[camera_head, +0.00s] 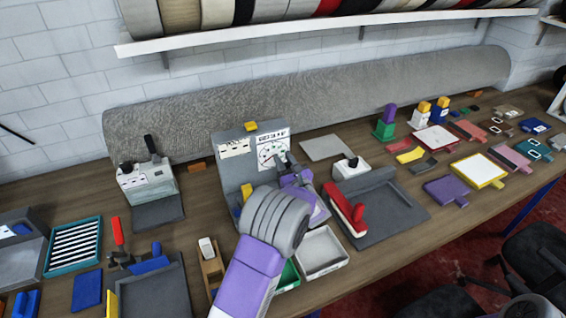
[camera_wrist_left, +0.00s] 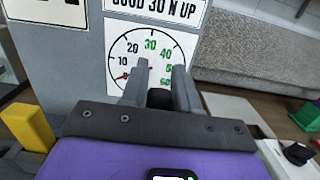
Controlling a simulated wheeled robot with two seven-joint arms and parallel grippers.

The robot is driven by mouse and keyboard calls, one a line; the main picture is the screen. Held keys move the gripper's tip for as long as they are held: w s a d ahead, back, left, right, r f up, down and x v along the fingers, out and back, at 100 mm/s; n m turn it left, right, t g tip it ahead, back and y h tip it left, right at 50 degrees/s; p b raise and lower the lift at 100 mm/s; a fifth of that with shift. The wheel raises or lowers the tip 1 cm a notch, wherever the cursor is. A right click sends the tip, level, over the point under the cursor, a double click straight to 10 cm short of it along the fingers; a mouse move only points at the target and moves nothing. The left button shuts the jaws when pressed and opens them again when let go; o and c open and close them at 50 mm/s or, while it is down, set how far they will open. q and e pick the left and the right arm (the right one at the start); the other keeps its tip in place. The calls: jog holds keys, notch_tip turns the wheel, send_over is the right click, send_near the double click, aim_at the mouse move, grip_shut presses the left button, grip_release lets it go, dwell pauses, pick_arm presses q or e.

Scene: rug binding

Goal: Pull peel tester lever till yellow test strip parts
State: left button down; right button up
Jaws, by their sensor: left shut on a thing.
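The peel tester (camera_head: 232,165) is a grey upright unit with white printed panels and a dial (camera_head: 272,150). In the left wrist view the dial (camera_wrist_left: 146,60) fills the middle, with a numbered scale and a small red mark at its lower left. My left gripper (camera_head: 284,163) is in front of the dial. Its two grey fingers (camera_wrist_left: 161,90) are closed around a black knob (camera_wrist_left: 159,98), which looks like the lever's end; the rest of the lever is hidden. A yellow piece (camera_head: 246,191) shows at the tester's lower left, also in the wrist view (camera_wrist_left: 28,127). I cannot tell whether it is the test strip.
A white-rimmed tray (camera_head: 322,268) and a red-handled tool on a grey base (camera_head: 405,215) stand close to my arm on the right. A grey device (camera_head: 148,183) stands to the left. A grey rug roll (camera_head: 330,95) lies behind.

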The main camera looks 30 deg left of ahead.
pick_arm(q)
jog(key=s+d+f+t+y+b, duration=0.1)
jog(key=s+d+t+y+b, duration=0.3)
jog(key=d+b, duration=0.1)
jog(key=shift+f+b, duration=0.2)
jog(key=shift+b, duration=0.5)
jog(key=shift+y, duration=0.5)
jog(key=c, duration=0.9)
grip_release()
jog(key=shift+a, duration=0.1)
jog(key=shift+r, duration=0.15)
notch_tip(320, 180, up, 10)
jog(key=p, duration=0.3)
jog(key=shift+h, duration=0.3)
